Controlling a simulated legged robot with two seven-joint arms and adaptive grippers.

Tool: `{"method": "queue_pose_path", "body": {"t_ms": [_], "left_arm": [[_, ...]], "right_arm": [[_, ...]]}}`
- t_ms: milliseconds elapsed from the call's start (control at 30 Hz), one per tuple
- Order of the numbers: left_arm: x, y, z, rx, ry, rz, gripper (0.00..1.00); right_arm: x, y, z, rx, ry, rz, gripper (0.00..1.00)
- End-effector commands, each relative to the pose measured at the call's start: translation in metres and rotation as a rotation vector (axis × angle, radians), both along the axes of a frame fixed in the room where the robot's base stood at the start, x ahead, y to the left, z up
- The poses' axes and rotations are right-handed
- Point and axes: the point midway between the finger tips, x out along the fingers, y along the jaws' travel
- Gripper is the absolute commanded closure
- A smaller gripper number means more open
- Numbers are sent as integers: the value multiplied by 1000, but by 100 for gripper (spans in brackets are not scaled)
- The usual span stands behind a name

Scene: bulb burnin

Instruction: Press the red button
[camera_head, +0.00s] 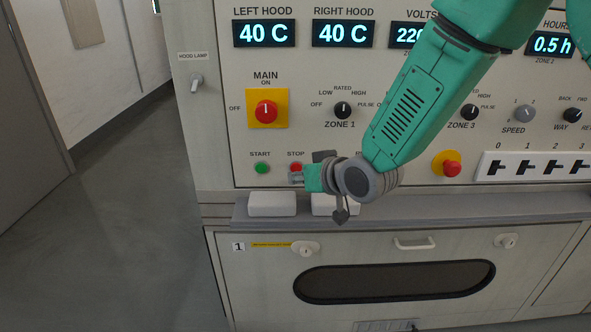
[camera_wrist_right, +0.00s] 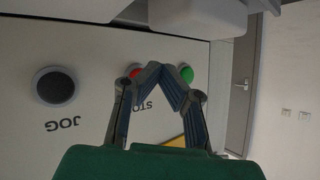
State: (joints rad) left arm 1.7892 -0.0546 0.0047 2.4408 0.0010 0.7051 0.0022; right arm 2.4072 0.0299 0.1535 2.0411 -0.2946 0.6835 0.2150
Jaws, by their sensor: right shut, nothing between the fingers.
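The red STOP button (camera_head: 296,166) is on the control panel, right of the green START button (camera_head: 262,168). My right gripper (camera_head: 297,178) is at the panel just below the STOP button and overlaps its lower edge in the head view. In the wrist view, which is upside down, my right gripper (camera_wrist_right: 166,70) is shut and empty. The red button (camera_wrist_right: 135,71) shows beside the left finger, partly hidden by it, and the green button (camera_wrist_right: 186,73) shows beside the right finger. I cannot tell whether the fingers touch the red button. My left gripper is not in view.
A red MAIN switch (camera_head: 266,111) on a yellow plate is above, and another red button (camera_head: 452,168) is to the right. A black JOG button (camera_wrist_right: 55,87) shows in the wrist view. A ledge (camera_head: 400,209) with white blocks (camera_head: 272,204) runs below the panel.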

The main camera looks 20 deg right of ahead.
Motion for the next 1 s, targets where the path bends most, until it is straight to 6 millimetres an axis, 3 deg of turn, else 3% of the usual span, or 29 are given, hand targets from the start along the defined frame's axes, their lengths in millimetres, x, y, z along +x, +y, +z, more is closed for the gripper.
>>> {"method": "queue_pose_path", "body": {"t_ms": [1000], "left_arm": [[0,0,7,0,0,0,47]], "right_arm": [[7,-3,2,0,0,0,100]]}}
